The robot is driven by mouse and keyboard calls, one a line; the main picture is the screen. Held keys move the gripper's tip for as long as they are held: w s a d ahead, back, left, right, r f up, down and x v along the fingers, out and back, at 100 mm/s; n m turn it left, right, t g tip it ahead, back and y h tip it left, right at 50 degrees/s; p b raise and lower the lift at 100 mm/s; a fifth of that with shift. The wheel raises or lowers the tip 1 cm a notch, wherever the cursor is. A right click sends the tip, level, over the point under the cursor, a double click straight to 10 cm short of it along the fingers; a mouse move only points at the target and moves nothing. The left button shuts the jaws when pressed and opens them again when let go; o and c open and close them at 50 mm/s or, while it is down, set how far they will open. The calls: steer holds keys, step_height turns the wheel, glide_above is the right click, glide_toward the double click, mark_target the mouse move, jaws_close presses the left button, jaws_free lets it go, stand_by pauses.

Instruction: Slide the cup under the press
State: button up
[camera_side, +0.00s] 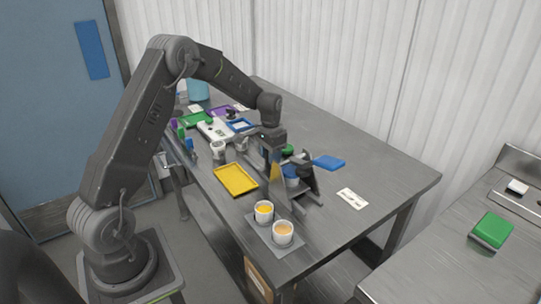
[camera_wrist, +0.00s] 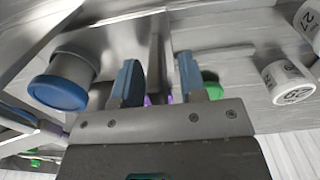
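The press (camera_side: 308,180), a dark frame with a lever, stands on the table. A small blue round part (camera_side: 291,171) shows inside it; I cannot tell whether it is a cup. A grey cylinder with a blue end (camera_wrist: 57,92) shows at the left of the wrist view. Two white cups with yellow-orange contents, one (camera_side: 264,207) and another (camera_side: 283,237), stand on a grey mat at the front. My gripper (camera_wrist: 158,82) is open, its two blue-grey fingers apart with nothing held. In the side view it is low beside the press, its fingertips partly hidden.
A yellow tray (camera_side: 236,180) lies left of the press. White labelled cups (camera_wrist: 289,83) stand at the right of the wrist view. A scale (camera_side: 215,130) and coloured trays sit farther back. A blue piece (camera_side: 329,162) and a white card (camera_side: 352,198) are right of the press.

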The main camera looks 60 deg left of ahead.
step_height(320, 180, up, 14)
stand_by(0.6)
step_height(320, 180, down, 12)
steer(key=shift+f, duration=0.15)
stand_by(0.8)
jaws_close()
stand_by(0.3)
